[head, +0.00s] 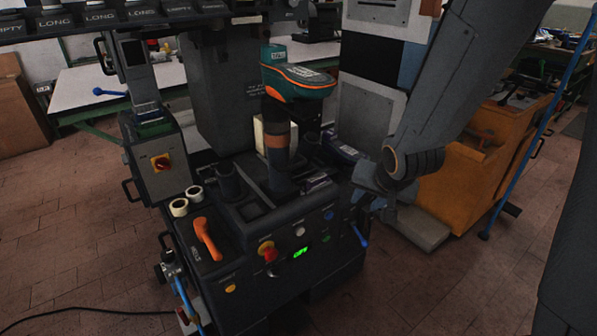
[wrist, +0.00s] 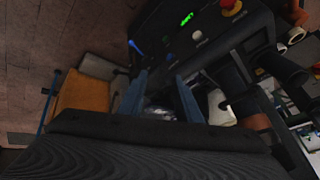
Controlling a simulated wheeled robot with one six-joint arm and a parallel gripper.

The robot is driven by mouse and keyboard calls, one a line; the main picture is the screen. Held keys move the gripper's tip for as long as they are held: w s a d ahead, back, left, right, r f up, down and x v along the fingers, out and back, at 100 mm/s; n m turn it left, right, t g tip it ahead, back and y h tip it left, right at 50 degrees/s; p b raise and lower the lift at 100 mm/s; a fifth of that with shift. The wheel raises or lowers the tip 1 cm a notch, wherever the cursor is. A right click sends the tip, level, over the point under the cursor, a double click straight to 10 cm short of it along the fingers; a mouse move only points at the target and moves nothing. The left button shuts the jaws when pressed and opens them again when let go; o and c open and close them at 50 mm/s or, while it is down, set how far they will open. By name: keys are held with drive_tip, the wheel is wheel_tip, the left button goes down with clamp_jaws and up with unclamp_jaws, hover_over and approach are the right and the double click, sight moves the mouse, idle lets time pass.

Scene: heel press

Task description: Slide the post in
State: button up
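An upright dark post (head: 278,150) with a brown-orange band stands in the middle of the dark press (head: 232,212). A teal and orange shoe-like piece (head: 303,83) sits at its top. The banded post also seems to show at the lower right of the wrist view (wrist: 258,122). My gripper (head: 368,190) is at the press's right side, apart from the post. In the wrist view its two bluish fingers (wrist: 161,80) stand apart. A small shiny item (wrist: 160,112) shows between them, but I cannot tell whether they touch it.
The press front carries an orange lever (head: 207,238), a red knob (head: 267,251) and a lit green display (head: 300,253). Two pale rolls (head: 187,200) lie at its left. A rack labelled LONG and EMPTY (head: 100,18) hangs above. An orange cabinet (head: 462,185) stands at right.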

drive_tip(key=w+a+f+m+t+y+b, duration=0.2)
drive_tip(key=w+a+m+t+y+b, duration=0.15)
drive_tip(key=w+a, duration=0.45)
drive_tip(key=m+t+y+b, duration=0.1)
drive_tip(key=m+t+y, duration=0.2)
drive_tip(key=y, duration=0.2)
approach(296, 167)
drive_tip(key=r+x, duration=0.1)
drive_tip(key=x, duration=0.3)
drive_tip(key=shift+f+x, duration=0.15)
drive_tip(key=shift+x, duration=1)
drive_tip(key=shift+f+x, duration=0.2)
drive_tip(key=shift+x, duration=0.95)
drive_tip(key=shift+f+x, duration=0.15)
drive_tip(key=shift+x, duration=1)
drive_tip(key=shift+s, duration=0.1)
clamp_jaws()
